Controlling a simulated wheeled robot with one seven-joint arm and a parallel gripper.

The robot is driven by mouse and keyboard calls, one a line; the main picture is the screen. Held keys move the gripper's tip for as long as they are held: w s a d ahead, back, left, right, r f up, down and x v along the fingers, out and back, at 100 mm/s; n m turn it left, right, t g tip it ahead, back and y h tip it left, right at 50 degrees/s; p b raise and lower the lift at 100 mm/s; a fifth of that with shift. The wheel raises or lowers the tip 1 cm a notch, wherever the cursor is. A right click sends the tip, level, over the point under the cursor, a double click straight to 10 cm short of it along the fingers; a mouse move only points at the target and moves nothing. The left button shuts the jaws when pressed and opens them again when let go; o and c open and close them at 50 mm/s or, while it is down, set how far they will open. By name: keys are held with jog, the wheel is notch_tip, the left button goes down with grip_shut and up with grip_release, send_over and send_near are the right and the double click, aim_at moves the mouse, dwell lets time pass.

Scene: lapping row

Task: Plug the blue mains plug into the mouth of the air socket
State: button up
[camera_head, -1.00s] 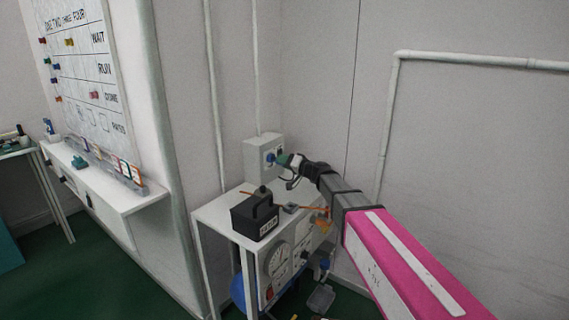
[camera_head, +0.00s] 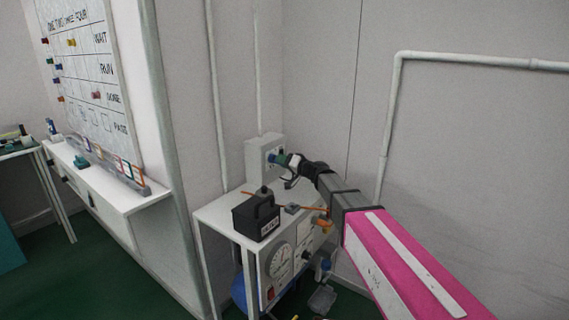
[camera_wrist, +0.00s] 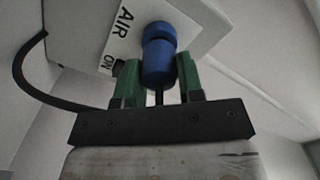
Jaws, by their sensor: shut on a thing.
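The blue mains plug (camera_wrist: 157,65) is between the green fingers of my gripper (camera_wrist: 158,82) in the wrist view. Its far end meets a blue round fitting (camera_wrist: 158,33) on the plate marked AIR and ON, which I take as the air socket. The plug looks lined up with it and touching; the mouth itself is hidden, so I cannot tell how deep it sits. In the head view my gripper (camera_head: 281,159) is at the front of the grey socket box (camera_head: 258,160) on the wall. The plug is barely visible there.
A white bench (camera_head: 215,214) stands below the box. It carries a black case with a handle (camera_head: 256,216) and an orange cable (camera_head: 310,208). A dark cable (camera_wrist: 27,85) curves at the left in the wrist view. A white shelf (camera_head: 125,200) is further left.

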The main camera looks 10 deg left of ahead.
jog(key=shift+w+a, duration=0.25)
jog(key=shift+a, duration=0.25)
jog(key=o, duration=1)
jog(key=v, duration=1)
jog(key=shift+s+d, duration=0.2)
jog(key=shift+d, duration=0.1)
